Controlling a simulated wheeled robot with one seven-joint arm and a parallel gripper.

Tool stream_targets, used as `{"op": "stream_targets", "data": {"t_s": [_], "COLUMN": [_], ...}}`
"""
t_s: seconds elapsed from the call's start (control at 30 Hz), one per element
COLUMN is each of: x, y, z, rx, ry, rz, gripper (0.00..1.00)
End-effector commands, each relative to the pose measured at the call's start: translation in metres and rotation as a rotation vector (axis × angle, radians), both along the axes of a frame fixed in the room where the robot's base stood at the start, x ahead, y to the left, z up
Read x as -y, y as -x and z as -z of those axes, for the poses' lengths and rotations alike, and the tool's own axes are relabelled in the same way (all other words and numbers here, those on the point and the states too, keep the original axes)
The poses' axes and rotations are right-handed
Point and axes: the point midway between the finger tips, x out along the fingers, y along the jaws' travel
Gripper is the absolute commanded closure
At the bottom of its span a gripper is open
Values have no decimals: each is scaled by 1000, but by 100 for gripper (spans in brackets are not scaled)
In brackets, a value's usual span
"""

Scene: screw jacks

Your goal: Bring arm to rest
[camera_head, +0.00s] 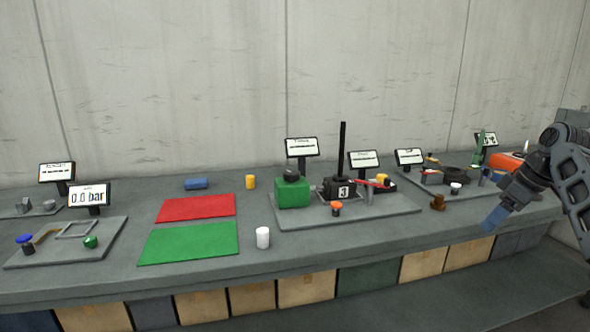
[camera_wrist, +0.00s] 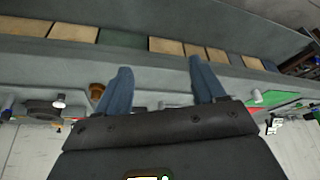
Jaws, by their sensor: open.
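My gripper (camera_head: 492,220) is at the right of the head view, at the end of my dark arm, above the front part of the grey bench (camera_head: 330,248). In the wrist view its two blue fingers (camera_wrist: 158,88) stand apart with nothing between them. The bench front and the boxes below it show beyond the fingers. A small brown knob-like piece (camera_head: 437,202) lies on the bench to the left of my gripper, apart from it.
A station plate (camera_head: 295,222) holds a green block, a black unit marked 3 and an upright black bar. Red (camera_head: 196,207) and green (camera_head: 188,243) mats lie left of it, with a white cylinder (camera_head: 263,238) nearby. An orange object (camera_head: 505,161) stands behind my gripper. Boxes (camera_head: 305,289) line the space below.

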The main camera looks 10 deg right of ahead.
Motion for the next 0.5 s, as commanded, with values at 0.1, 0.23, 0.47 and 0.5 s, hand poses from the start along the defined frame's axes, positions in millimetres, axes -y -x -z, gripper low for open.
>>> {"op": "stream_targets", "data": {"t_s": [0.1,0.23,0.47,0.5], "x": [-3,-12,-31,-36], "y": [-1,-4,-9,-10], "z": [5,18,47,53], "rx": [1,14,40,46], "ry": [-2,-3,-9,-10], "rz": [1,10,33,37], "gripper": [31,31,31,31]}}
